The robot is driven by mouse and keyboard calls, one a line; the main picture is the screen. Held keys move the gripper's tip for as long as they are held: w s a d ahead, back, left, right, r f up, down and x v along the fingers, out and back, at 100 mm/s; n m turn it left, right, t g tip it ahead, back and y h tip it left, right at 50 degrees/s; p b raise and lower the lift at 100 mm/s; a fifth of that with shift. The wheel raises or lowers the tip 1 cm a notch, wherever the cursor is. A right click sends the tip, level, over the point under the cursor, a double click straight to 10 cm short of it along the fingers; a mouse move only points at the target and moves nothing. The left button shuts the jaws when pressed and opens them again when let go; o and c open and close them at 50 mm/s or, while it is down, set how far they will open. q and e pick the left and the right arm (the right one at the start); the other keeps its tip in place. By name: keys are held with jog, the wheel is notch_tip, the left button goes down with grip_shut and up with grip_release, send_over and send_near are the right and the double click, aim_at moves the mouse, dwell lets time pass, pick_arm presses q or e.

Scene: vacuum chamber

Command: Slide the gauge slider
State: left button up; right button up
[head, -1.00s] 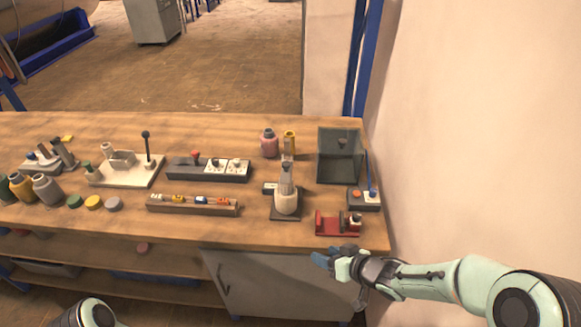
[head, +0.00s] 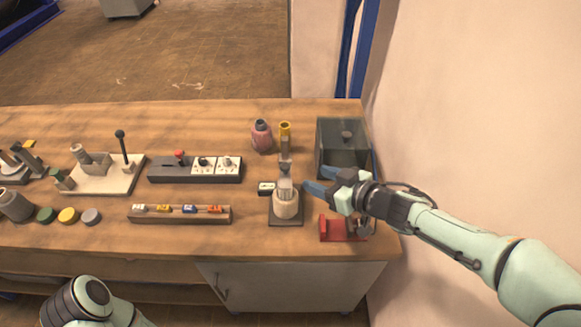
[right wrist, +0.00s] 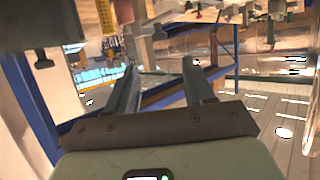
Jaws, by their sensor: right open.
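I cannot tell for sure which part is the gauge slider. A wooden bar (head: 150,217) near the bench's front carries several small coloured blocks in a row. To its right, an upright device (head: 286,206) has a pale round body, a grey top and a dark base, with a small display block (head: 266,188) at its left. My right gripper (head: 316,180) is open and empty, its blue fingers pointing left just right of the device's top. In the right wrist view the open fingers (right wrist: 162,75) have nothing between them. Of my left arm only a rounded link shows.
A clear chamber box (head: 342,135) stands behind my right gripper. A red fixture (head: 333,229) sits below it at the front right. A pink bottle (head: 261,137) and a yellow-topped post (head: 285,131) stand behind the device. A wall closes the right side.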

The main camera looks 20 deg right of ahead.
aim_at(287, 167)
jog(key=b+x, duration=0.3)
jog(key=x, duration=0.6)
jog(key=shift+w+a+f, duration=0.1)
jog(key=shift+w+f, duration=0.15)
jog(key=shift+f, duration=0.05)
jog(key=shift+w+a+f, duration=0.1)
jog(key=shift+w+a, duration=0.1)
jog(key=shift+w, duration=0.2)
pick_arm(q)
jog(key=f, duration=0.1)
jog(key=s+f, duration=0.2)
jog(key=f, duration=0.1)
pick_arm(e)
grip_shut()
